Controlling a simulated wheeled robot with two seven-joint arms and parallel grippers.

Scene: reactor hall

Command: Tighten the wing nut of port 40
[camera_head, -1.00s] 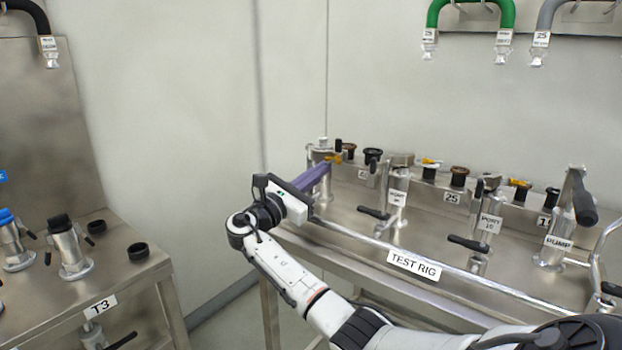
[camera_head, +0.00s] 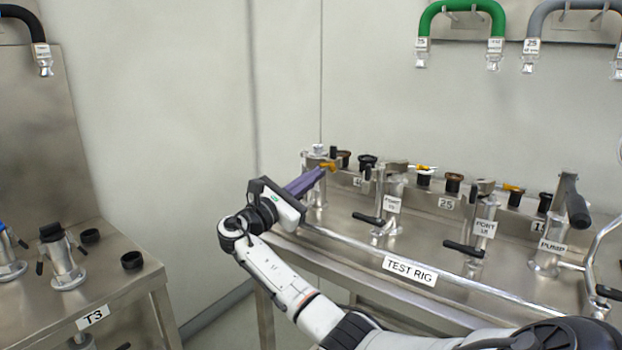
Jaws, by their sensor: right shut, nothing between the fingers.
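The leftmost metal port (camera_head: 317,194) on the test rig stands at the rig's left end. Its front label is hidden behind my gripper, so I cannot read it as port 40. My right gripper (camera_head: 322,171) has purple fingers, shut and empty. My left gripper is not in view.
The rig's table (camera_head: 345,240) carries two more labelled ports (camera_head: 392,204) (camera_head: 484,229) with black levers, and a pump fitting (camera_head: 549,248). A rack of caps and clamps (camera_head: 446,203) runs behind them. Stand T3 (camera_head: 120,290) is at left. Hoses (camera_head: 462,8) hang on the wall.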

